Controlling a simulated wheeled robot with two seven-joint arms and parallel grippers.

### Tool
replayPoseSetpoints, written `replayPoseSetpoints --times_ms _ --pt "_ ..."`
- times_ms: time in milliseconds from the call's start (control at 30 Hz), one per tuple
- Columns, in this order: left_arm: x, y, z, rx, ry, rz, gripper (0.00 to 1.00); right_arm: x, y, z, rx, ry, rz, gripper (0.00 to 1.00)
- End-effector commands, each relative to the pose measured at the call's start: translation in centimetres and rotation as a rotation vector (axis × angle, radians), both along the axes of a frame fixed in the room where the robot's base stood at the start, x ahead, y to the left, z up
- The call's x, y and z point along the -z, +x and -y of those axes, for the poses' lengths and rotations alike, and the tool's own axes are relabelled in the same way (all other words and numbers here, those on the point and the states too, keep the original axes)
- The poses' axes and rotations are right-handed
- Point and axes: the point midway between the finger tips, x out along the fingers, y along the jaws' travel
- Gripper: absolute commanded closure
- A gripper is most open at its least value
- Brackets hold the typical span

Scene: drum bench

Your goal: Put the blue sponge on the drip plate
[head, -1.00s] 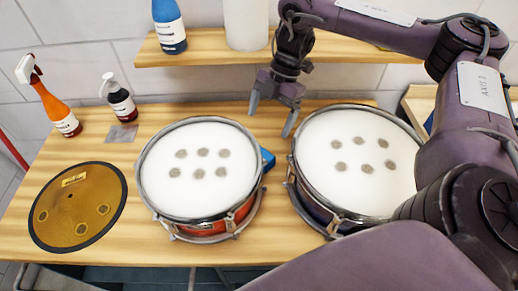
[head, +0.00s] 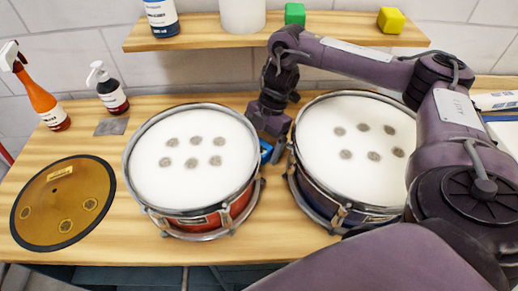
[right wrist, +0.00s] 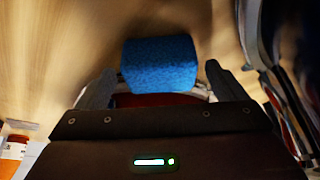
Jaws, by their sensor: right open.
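The blue sponge (head: 266,152) lies on the bench in the gap between the two drums, partly hidden by my gripper and the red drum. In the right wrist view the sponge (right wrist: 160,62) sits ahead of and between the fingertips. My right gripper (head: 272,146) is down in that gap at the sponge; its fingers are apart on either side in the wrist view (right wrist: 158,80), with no clear grip. A small grey square plate (head: 111,126), seemingly the drip plate, lies bare at the back left near the bottles. My left gripper is out of view.
The red drum (head: 192,160) and blue drum (head: 356,148) flank my gripper closely. A gold disc (head: 62,203) lies at left. An orange spray bottle (head: 43,103) and dark pump bottle (head: 111,93) stand near the grey plate. A shelf (head: 190,37) overhangs the back.

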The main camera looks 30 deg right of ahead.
Motion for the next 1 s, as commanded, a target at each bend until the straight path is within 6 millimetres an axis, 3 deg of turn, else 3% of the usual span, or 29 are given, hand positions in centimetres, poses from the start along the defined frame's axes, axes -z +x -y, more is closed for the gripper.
replayPoseSetpoints --times_ms 200,600,833,1000 --pt "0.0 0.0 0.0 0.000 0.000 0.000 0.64 0.0 0.0 0.0 0.000 0.000 0.001 0.10" --pt "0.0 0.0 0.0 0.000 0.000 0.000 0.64 0.0 0.0 0.0 0.000 -0.001 0.001 0.60" --pt "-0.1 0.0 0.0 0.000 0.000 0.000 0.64 -0.2 0.0 0.0 0.000 -0.001 0.001 0.60" --pt "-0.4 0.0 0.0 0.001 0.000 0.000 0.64 -1.3 0.1 0.0 0.000 -0.001 0.003 0.60"
